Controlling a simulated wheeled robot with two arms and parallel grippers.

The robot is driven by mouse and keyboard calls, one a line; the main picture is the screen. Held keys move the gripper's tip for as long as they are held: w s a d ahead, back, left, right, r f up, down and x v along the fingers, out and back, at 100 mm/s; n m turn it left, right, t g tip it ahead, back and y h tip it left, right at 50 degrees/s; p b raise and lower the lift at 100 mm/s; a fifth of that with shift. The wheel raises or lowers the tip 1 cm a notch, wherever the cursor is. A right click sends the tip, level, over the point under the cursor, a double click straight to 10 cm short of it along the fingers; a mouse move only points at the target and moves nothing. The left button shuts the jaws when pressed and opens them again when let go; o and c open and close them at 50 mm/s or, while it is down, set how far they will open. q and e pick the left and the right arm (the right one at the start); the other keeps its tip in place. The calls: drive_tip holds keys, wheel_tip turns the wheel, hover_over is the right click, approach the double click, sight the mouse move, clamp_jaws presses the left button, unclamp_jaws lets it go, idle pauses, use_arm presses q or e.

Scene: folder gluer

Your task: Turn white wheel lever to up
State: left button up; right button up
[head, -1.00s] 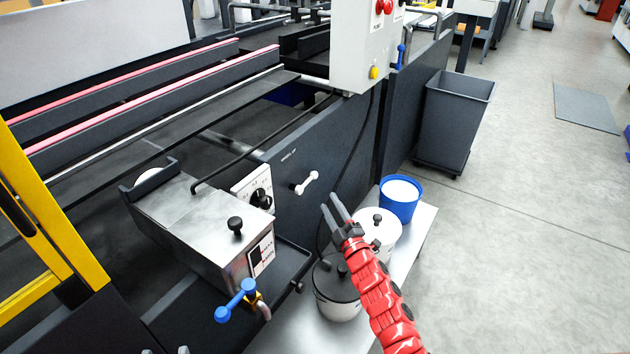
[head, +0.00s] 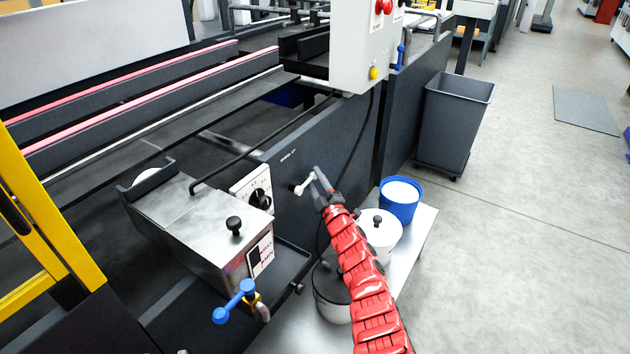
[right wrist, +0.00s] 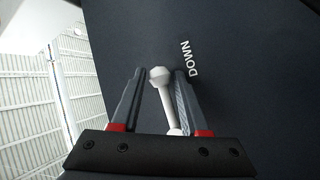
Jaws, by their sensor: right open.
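The white wheel lever (head: 304,185) is a small white bar with rounded ends on the dark side panel of the machine. In the head view it slants up to the right. My right gripper (head: 317,180) is at the lever's right end. In the right wrist view the lever (right wrist: 164,98) lies between the two fingers of my right gripper (right wrist: 160,88), with a narrow gap visible on the left side. The fingers are open around it. The word DOWN (right wrist: 189,59) is printed on the panel beside the lever. My left gripper is not in view.
A glue tank (head: 205,225) with a blue-handled valve (head: 236,302) stands at left. A black dial (head: 260,201) is left of the lever. A white pot (head: 378,238) and a blue bucket (head: 401,200) stand on a bench below.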

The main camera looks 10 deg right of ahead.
clamp_jaws()
idle(1.4)
